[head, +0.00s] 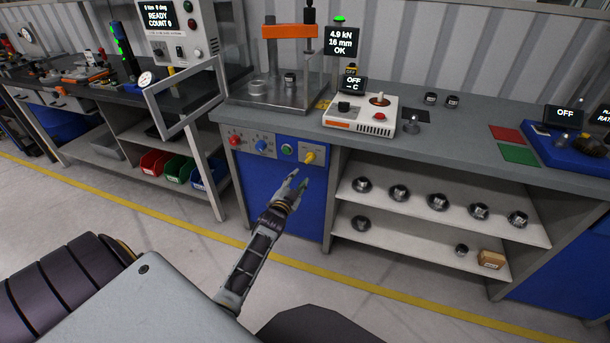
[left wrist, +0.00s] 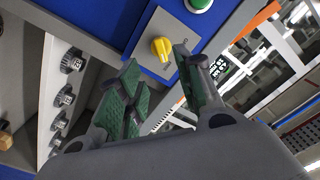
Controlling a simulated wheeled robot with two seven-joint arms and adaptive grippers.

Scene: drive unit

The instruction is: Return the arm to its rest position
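My left arm (head: 250,262) reaches forward from the bottom middle of the head view. Its gripper (head: 297,181) is in front of the blue control cabinet, just below and left of the yellow knob (head: 309,158). In the left wrist view the gripper's green-padded fingers (left wrist: 165,95) stand apart with nothing between them. The yellow knob (left wrist: 161,48) shows beyond the fingertips, and I see no contact with it. My right gripper is in neither view.
The workbench (head: 455,145) runs across the back, with a press (head: 290,75) and a white-and-red device (head: 360,115) on it. Open shelves (head: 430,225) with several metal parts are to the right. An angled grey frame (head: 185,100) stands left. The floor before the bench is clear.

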